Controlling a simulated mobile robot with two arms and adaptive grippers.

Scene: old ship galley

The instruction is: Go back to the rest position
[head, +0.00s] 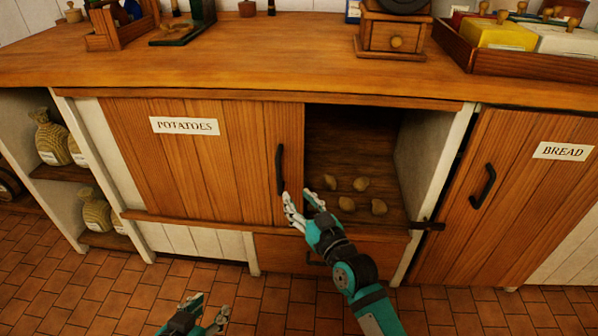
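My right gripper (299,196) is in front of the right edge of the sliding door labelled POTATOES (215,165). Its fingers are spread, with nothing seen between them. The tips are just below the door's black handle (280,170); I cannot tell whether they touch the door. My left gripper (212,308) is low at the bottom edge of the view, above the tiled floor. Its fingers look apart and empty, though part of it is cut off by the frame.
The compartment right of the door is open, with several potatoes (347,204) on its floor. A BREAD door (515,190) is shut at right. The wooden counter (260,55) carries boxes and a drawer grinder (393,35). Shelves with sacks (52,140) stand left. Floor tiles (60,300) are clear.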

